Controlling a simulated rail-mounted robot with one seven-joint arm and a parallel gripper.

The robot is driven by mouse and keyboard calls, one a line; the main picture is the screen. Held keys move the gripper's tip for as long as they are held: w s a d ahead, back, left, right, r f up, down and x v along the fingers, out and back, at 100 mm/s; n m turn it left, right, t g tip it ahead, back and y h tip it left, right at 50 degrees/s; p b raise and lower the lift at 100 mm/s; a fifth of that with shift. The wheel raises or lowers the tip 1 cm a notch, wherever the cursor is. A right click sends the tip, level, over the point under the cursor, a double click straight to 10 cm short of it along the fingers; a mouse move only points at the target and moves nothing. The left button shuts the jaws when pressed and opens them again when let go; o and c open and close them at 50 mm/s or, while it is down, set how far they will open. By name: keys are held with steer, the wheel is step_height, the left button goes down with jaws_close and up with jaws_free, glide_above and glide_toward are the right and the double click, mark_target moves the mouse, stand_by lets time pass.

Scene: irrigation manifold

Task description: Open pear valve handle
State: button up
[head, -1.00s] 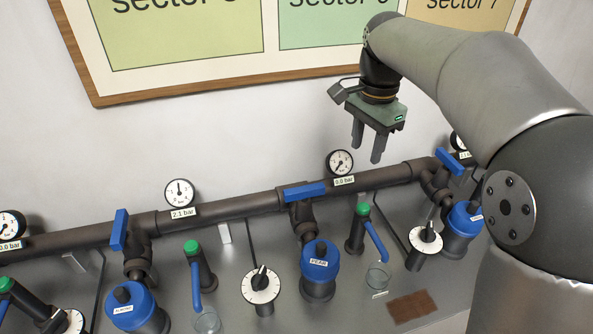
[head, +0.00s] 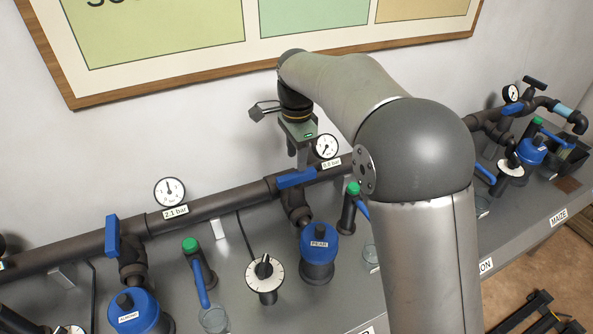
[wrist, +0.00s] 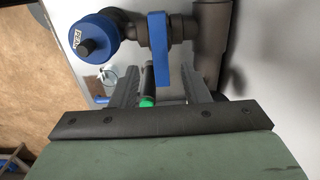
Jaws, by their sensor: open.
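The blue pear valve handle (head: 296,179) sits on the branch above the blue-capped filter labelled PEAR (head: 319,242). In the head view it lies nearly along the main pipe, across the branch. My gripper (head: 297,160) hangs pointing down just above the handle, its fingertips partly hidden near the pipe. In the wrist view the handle (wrist: 160,45) appears ahead, between the lines of the two open fingers (wrist: 157,88). The fingers hold nothing, and I cannot tell whether the handle is inside the jaws.
A gauge (head: 326,147) is close right of my gripper. The main pipe (head: 222,205) runs across the wall. Another blue handle (head: 112,235) stands upright at left above the ALMOND filter (head: 133,310). A dial (head: 264,272) and green-topped taps (head: 190,245) stand in front.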

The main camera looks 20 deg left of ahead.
mark_target(297, 174)
step_height(297, 174, down, 6)
steer(key=shift+r, duration=0.15)
jaws_close()
